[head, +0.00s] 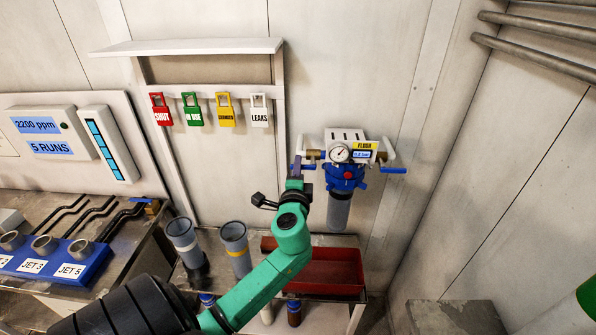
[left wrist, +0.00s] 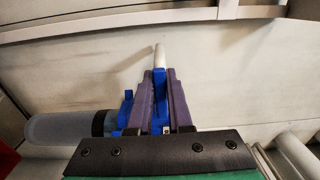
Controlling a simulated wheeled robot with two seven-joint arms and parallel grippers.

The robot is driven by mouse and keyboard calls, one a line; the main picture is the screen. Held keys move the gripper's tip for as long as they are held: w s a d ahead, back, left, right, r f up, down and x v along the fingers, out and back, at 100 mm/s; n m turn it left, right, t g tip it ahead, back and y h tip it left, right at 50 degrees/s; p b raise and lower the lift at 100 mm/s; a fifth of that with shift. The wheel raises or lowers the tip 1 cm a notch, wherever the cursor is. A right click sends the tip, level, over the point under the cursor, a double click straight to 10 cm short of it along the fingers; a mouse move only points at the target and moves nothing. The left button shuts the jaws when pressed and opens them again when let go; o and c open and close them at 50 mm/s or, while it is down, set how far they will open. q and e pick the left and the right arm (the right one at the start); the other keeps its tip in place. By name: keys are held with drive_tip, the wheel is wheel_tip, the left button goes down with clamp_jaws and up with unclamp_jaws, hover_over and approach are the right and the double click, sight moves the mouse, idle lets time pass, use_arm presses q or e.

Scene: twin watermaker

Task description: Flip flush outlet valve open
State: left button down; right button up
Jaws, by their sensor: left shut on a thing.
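The flush filter unit (head: 347,172) hangs on the back wall, with a blue head, a round gauge (head: 340,152), a yellow FLUSH label (head: 365,146) and a clear grey bowl (head: 339,212). A blue valve lever (head: 393,170) sticks out level at its right side. My left gripper (head: 295,172) is at the unit's left side. In the left wrist view its purple fingers (left wrist: 156,100) are shut on a blue lever (left wrist: 160,92), with a white pipe end just beyond. The fingers mostly hide this lever in the head view. My right gripper is not in view.
Red, green, yellow and white tags (head: 195,109) hang under a white shelf (head: 190,46). Below stand two grey cups (head: 234,236) and a red tray (head: 330,268). A blue jet rack (head: 60,262) is at the left. Pipes (head: 540,58) run along the right wall.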

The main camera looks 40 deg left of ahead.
use_arm(q)
drive_tip(key=c, duration=0.8)
unclamp_jaws()
drive_tip(key=shift+c, duration=0.2)
drive_tip(key=v, duration=0.7)
drive_tip(key=shift+s+d+b, duration=0.25)
drive_tip(key=shift+s+b, duration=0.05)
drive_tip(key=shift+b, duration=0.05)
drive_tip(key=shift+w+a+f, duration=0.1)
